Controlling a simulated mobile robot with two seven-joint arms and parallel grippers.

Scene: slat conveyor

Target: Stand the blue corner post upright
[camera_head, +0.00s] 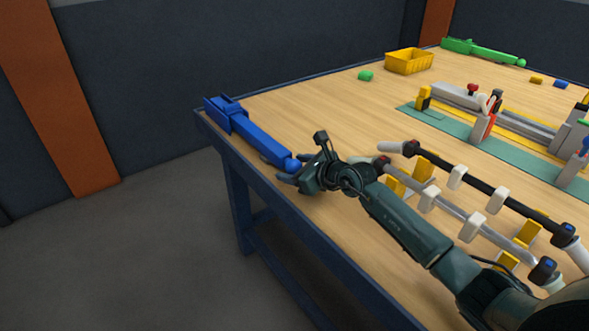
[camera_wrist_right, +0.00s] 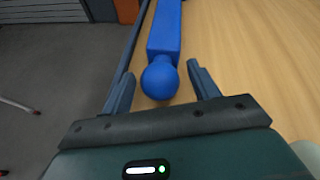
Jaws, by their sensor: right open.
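The blue corner post (camera_head: 258,137) lies on its side on the wooden table, along the left edge. Its wide block end is at the far corner and its round ball end points toward my right gripper (camera_head: 287,179). In the right wrist view, the ball end of the post (camera_wrist_right: 160,78) sits between the two fingers of my right gripper (camera_wrist_right: 162,88). The fingers are open, with a gap on each side of the ball. My left gripper is not in view.
The table (camera_head: 310,115) has a blue rim. A rack of rods (camera_head: 470,200) stands to the right of my right gripper. A yellow bin (camera_head: 408,61), a green part (camera_head: 365,76) and a green post (camera_head: 482,51) are farther back.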

